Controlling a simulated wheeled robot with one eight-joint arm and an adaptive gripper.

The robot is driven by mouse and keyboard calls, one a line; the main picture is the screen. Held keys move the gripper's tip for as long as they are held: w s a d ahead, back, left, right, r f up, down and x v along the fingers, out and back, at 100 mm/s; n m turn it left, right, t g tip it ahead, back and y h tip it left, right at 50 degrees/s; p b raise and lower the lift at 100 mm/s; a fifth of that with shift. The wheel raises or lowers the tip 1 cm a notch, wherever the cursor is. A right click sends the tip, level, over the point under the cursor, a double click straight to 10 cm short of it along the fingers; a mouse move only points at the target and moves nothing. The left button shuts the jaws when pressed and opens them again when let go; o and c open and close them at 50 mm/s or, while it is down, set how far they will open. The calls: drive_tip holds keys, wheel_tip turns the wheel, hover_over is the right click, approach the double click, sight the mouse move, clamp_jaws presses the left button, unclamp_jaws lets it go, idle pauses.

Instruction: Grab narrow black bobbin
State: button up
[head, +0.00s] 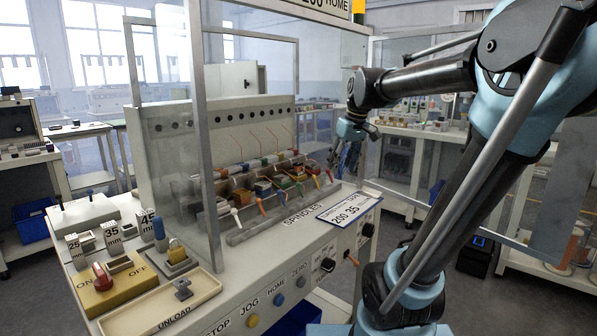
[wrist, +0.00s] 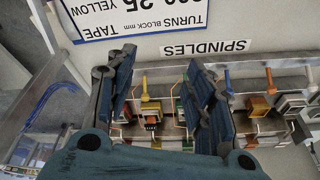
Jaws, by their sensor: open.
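My gripper (head: 350,152) hangs from the arm at the right end of the spindle row in the head view. In the wrist view, my gripper (wrist: 160,72) has its two blue fingers spread wide, with nothing held between them. A small dark bobbin-like piece (wrist: 150,118) shows beyond the gap, on the spindle row, partly framed by the fingers. A small dark grey piece (head: 183,289) stands in the unload tray (head: 150,318). I cannot tell which piece is the narrow black bobbin.
The spindle row (head: 265,190) holds several pieces with coloured levers, behind a clear guard with a metal post (head: 205,130). A sign (head: 346,207) lies on the machine's front ledge. Gauge blocks and a red knob (head: 102,276) stand at front left.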

drive_tip(key=w+a+r+n+y, duration=0.1)
drive_tip(key=w+a+r+n, duration=0.1)
drive_tip(key=w+a+r, duration=0.45)
drive_tip(key=w+a+r+n, duration=0.2)
drive_tip(key=w+a+r, duration=0.2)
drive_tip(key=w, duration=0.5)
hover_over(298, 163)
drive_tip(key=s+d, duration=0.2)
wheel_tip(298, 163, down, 11)
drive_tip(key=shift+x, duration=2.95)
drive_tip(key=c, duration=1)
